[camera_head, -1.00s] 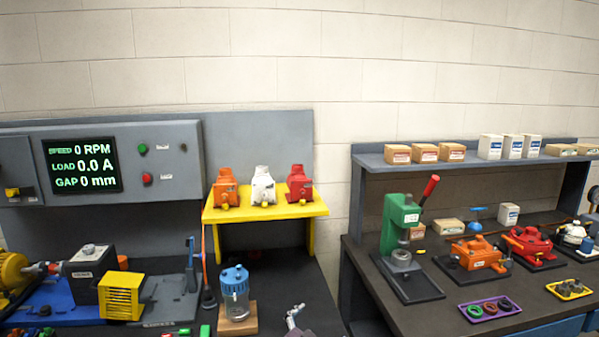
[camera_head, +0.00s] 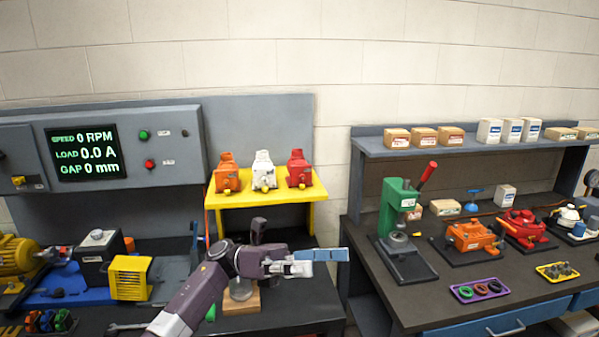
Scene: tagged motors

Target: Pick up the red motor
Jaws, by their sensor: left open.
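A red motor (camera_head: 299,170) stands upright at the right end of a small yellow shelf (camera_head: 313,193). A white motor (camera_head: 263,172) and an orange motor (camera_head: 227,174) stand to its left. A second red unit (camera_head: 522,227) sits on a dark plate on the right bench. My left gripper (camera_head: 335,255) is open and empty, below and a little right of the red motor on the shelf, apart from it and pointing right. My right gripper is not in view.
A green press (camera_head: 399,208) with a red lever, an orange unit (camera_head: 473,237) and a purple tray (camera_head: 479,291) stand on the right bench. Boxes (camera_head: 451,137) line the shelf above. A grey panel with a screen (camera_head: 84,151) stands at left. A gap separates the benches.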

